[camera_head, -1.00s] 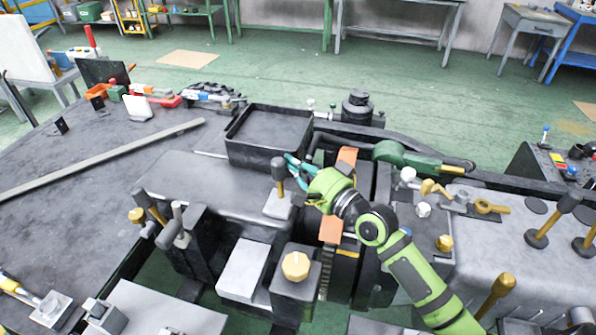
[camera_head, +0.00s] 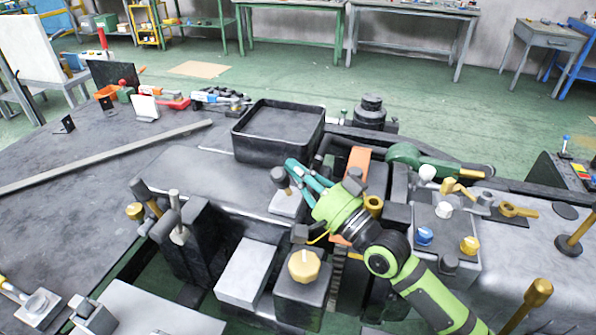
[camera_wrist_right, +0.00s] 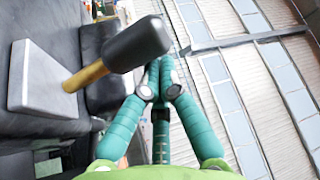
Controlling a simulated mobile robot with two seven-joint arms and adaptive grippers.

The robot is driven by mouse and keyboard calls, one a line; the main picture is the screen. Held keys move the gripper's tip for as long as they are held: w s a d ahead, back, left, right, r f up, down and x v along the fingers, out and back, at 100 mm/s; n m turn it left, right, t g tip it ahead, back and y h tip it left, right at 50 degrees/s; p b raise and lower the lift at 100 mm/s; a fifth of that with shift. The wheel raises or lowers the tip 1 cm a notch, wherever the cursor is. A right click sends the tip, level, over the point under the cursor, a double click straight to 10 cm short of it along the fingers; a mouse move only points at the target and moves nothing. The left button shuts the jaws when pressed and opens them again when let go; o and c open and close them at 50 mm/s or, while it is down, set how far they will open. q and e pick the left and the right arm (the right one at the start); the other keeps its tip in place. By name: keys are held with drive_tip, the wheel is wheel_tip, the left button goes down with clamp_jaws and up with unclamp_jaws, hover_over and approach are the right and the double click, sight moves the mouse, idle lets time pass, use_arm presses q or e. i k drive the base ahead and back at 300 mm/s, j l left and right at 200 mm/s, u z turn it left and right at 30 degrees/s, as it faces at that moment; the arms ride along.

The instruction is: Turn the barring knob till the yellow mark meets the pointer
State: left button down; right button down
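A faceted yellow knob (camera_head: 304,266) stands on a dark block at the front centre; I cannot tell whether it is the barring knob. I cannot make out a pointer or a yellow mark for certain. My right gripper (camera_head: 295,170), with teal fingers, is above the machine, away from the yellow knob. Its fingers are close beside a black-headed lever (camera_head: 279,175) with a brass stem. In the wrist view the fingertips (camera_wrist_right: 160,66) come together, and the lever's black head (camera_wrist_right: 137,44) is in front of them, not between them. My left gripper is out of view.
A black tray (camera_head: 240,140) stands behind the lever. An orange band (camera_head: 358,162) and a green handle (camera_head: 415,158) lie near my right arm. Blue (camera_head: 425,235) and yellow (camera_head: 469,245) caps sit at right. Grey plates are in front.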

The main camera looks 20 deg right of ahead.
sight(304, 266)
drive_tip(key=k+l, duration=0.25)
drive_tip(key=k+j, duration=1.2)
drive_tip(key=k, duration=0.1)
